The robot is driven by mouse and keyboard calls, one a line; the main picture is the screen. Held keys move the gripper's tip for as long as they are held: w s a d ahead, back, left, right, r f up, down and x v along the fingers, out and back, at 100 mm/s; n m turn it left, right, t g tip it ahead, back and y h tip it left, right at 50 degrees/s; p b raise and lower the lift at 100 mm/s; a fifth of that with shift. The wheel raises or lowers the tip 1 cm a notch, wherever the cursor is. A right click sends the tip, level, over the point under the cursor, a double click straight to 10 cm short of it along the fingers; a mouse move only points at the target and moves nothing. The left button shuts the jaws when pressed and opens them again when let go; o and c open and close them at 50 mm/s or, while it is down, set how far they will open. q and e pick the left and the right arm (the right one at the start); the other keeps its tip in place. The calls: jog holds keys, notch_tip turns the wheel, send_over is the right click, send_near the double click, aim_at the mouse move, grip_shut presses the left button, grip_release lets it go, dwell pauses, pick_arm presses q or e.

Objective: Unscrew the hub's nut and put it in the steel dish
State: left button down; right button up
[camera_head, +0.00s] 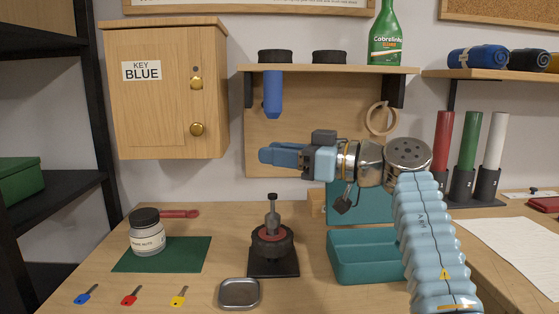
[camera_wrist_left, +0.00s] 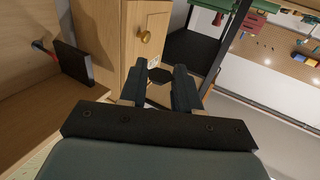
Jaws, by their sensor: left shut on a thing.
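The hub (camera_head: 272,240) is a dark wheel with a red centre on a black base. A grey upright post with a dark top rises from it. The steel dish (camera_head: 239,293) is at the table's front and looks empty. My left gripper (camera_head: 264,156) is above the hub, level and pointing left, clear of the table. In the left wrist view, its fingers (camera_wrist_left: 158,78) are shut on a dark six-sided piece that looks like the nut (camera_wrist_left: 160,75). The fingers hide it in the head view. My right gripper is not in view.
A jar (camera_head: 146,232) stands on a green mat (camera_head: 187,255); several keys lie in front. A teal bin (camera_head: 365,275) is right of the hub. A blue handle (camera_head: 272,93) hangs from the shelf (camera_head: 310,69) above my gripper. A wooden cabinet (camera_head: 165,105) is left.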

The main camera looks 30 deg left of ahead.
pick_arm(q)
jog(key=shift+r, duration=0.6)
jog(key=shift+s+f+m+t+b, duration=0.1)
jog(key=shift+f+m+t+b, duration=0.25)
jog(key=shift+b, duration=0.35)
jog(key=shift+m+t+b, duration=0.25)
jog(key=shift+t+b, duration=0.3)
jog(key=shift+r, duration=0.15)
jog(key=shift+f+b, duration=1.1)
jog(key=shift+f, duration=0.1)
jog(key=shift+r, duration=0.1)
